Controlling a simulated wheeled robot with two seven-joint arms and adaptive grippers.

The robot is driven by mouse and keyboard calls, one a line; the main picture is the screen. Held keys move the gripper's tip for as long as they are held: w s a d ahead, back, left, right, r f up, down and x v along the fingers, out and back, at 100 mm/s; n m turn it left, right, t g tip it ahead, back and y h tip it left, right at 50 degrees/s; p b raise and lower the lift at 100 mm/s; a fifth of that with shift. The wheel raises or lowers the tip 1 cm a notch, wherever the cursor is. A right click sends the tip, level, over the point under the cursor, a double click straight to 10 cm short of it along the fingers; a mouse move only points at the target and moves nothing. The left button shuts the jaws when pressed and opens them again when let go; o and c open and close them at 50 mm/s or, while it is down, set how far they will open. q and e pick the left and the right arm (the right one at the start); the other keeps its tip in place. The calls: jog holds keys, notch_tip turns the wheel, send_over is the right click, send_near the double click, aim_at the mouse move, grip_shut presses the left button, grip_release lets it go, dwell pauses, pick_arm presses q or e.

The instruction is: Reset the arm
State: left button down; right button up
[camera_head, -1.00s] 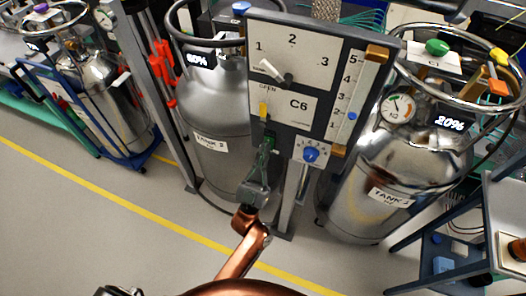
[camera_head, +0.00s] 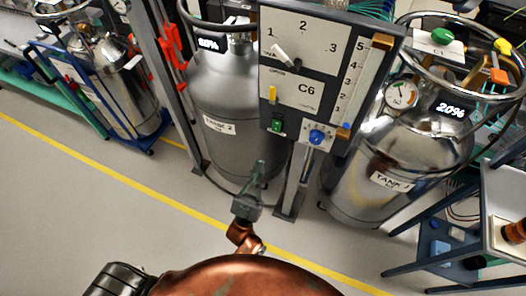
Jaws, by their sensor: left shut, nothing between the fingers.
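My left gripper (camera_head: 257,172) shows at the lower middle of the head view, at the end of my copper-coloured arm. Its fingers are together with nothing between them, and they point up the picture towards the panel. The C6 control panel (camera_head: 318,88) stands beyond it on a post. The panel carries a lever (camera_head: 284,55) on a dial marked 1 to 3, a blue knob (camera_head: 316,136), a yellow switch (camera_head: 272,94) and a green button (camera_head: 276,125). The gripper appears below the panel and apart from these controls. My right gripper is not in view.
Tank 2 (camera_head: 219,80) stands behind the panel on the left, and Tank 1 (camera_head: 400,165) on the right. A third tank on a blue cart (camera_head: 120,85) is at far left. A shelf rack (camera_head: 500,235) is at lower right. The grey floor (camera_head: 100,210) at left is clear.

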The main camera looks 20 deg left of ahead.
pick_arm(q)
jog(key=shift+v, duration=0.75)
